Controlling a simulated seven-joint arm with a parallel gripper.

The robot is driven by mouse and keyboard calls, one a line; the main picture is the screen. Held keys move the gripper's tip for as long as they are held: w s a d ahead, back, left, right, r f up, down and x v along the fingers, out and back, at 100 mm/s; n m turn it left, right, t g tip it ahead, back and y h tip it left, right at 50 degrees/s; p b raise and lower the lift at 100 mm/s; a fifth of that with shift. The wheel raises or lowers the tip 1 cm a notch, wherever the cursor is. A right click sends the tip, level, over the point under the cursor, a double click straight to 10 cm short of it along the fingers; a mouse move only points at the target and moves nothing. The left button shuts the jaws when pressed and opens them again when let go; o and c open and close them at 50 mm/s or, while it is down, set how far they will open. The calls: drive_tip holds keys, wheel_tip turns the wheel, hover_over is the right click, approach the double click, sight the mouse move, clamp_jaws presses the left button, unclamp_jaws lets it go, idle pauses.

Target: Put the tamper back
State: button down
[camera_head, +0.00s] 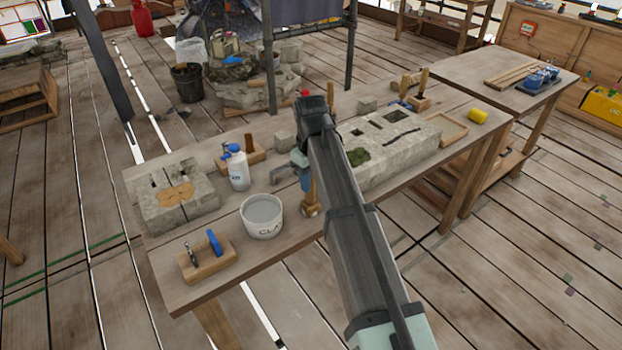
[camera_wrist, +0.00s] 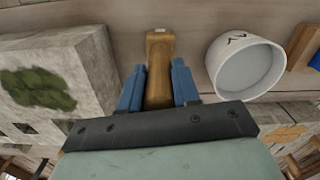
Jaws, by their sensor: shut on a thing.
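The wooden tamper (camera_head: 311,198) is between the blue fingers of my gripper (camera_head: 303,178), over the front part of the workbench. It points down in the head view, with a rounded lower end. Whether the tamper's lower end touches the bench I cannot tell. A wooden tool block (camera_head: 207,262) with a blue-handled tool stands at the bench's front left.
A white bucket (camera_head: 262,216) stands left of the tamper. A mossy stone block (camera_head: 400,145) lies to its right, and a cracked stone (camera_head: 175,195) at the far left. A spray bottle (camera_head: 238,170) stands before another tool block (camera_head: 256,153). A third tool block (camera_head: 420,103) is at the back right.

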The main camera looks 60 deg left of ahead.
drive_tip(key=shift+f, duration=0.1)
drive_tip(key=c, duration=0.8)
unclamp_jaws()
wheel_tip(320, 180, up, 12)
drive_tip(key=shift+r, duration=0.1)
